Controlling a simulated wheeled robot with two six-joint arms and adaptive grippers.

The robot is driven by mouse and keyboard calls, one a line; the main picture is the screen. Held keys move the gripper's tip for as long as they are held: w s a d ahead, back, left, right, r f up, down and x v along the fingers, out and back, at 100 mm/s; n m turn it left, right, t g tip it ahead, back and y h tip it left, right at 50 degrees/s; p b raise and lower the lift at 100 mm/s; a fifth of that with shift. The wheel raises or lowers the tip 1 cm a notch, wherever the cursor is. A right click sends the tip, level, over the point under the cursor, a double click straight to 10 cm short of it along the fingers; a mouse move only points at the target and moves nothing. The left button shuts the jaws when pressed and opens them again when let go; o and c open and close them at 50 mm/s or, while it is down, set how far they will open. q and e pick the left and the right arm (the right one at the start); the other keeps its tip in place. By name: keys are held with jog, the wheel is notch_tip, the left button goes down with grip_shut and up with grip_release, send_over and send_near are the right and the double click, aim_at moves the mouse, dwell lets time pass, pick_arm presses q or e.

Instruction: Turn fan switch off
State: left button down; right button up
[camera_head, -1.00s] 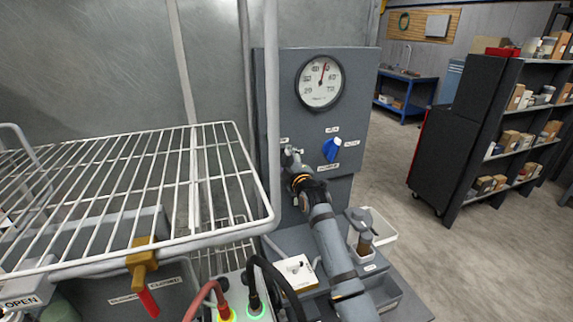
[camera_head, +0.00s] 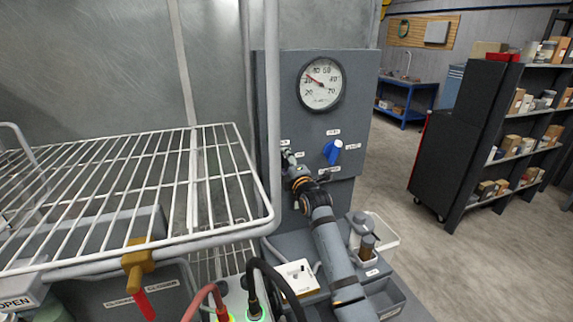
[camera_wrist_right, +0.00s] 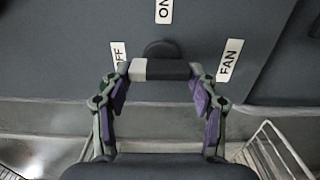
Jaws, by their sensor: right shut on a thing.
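The fan switch (camera_wrist_right: 162,69) shows in the right wrist view as a dark bar with a pale end on a round dark base. Its pale end points left, beside the partly covered OFF label (camera_wrist_right: 119,58). The ON label (camera_wrist_right: 164,11) is above it and the FAN label (camera_wrist_right: 230,60) to its right. My right gripper (camera_wrist_right: 160,74) is shut on the switch, one finger at each end of the bar. In the head view my right gripper (camera_head: 288,157) is at the grey panel (camera_head: 274,95), left of the blue knob, and hides most of the switch. My left gripper is not in view.
A round gauge (camera_head: 321,84) and a blue knob (camera_head: 332,152) sit on the panel. A white wire rack (camera_head: 130,190) fills the left. Below are a white box (camera_head: 297,277), bins and red and black cables. Open floor (camera_head: 400,180) and shelves (camera_head: 530,130) are at right.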

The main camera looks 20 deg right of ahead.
jog(key=o, duration=1.1)
jog(key=shift+o, duration=0.2)
jog(key=s, duration=1.2)
jog(key=shift+d, duration=0.2)
